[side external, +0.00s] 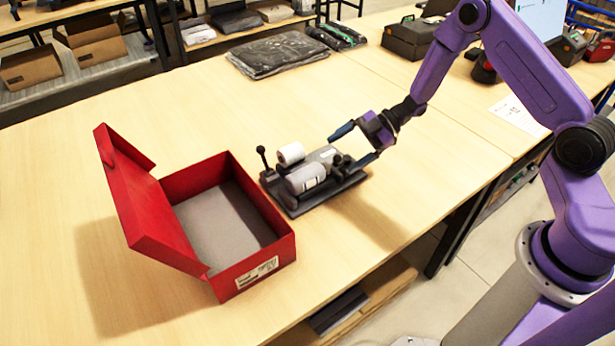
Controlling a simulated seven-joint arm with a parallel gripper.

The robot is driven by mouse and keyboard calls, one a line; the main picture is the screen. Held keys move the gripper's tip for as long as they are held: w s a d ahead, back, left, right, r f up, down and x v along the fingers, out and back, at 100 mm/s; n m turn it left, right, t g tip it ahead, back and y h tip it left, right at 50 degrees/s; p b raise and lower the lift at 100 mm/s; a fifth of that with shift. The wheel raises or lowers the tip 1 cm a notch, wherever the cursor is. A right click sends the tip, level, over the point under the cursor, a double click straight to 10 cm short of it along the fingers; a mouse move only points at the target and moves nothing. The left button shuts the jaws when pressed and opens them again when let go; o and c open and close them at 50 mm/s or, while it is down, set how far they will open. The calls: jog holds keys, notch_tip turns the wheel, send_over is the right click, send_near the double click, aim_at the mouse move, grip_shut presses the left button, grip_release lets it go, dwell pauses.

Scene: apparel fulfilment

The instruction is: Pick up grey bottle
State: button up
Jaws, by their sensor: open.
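A grey cylinder (306,178), which looks like the grey bottle, lies on its side on a black tray (293,211), with a pale label on its right end. A white roll or bottle (291,153) lies just behind it. My gripper (341,152) is open and empty at the right end of the tray, its two dark fingers pointing left toward the cylinder. The fingers look apart from the cylinder; their exact height above the tray is hard to tell. Small dark items (342,164) on the tray sit close to the lower finger and partly blend with it.
An open red box (262,262) with its lid raised stands left of the tray. A dark knobbed post (262,157) rises at the tray's left corner. A bagged black garment (277,54) lies at the back. The table is clear between it and the tray.

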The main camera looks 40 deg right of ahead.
aim_at(319, 168)
jog(key=x, duration=0.4)
jog(key=shift+a, duration=0.1)
jog(key=shift+w+f+x, duration=0.1)
jog(key=shift+w+x, duration=0.05)
jog(key=shift+x, duration=1.2)
jog(key=shift+w+f+x, duration=0.1)
jog(key=shift+w+x, duration=0.05)
jog(key=shift+x, duration=1.15)
jog(key=c, duration=1.2)
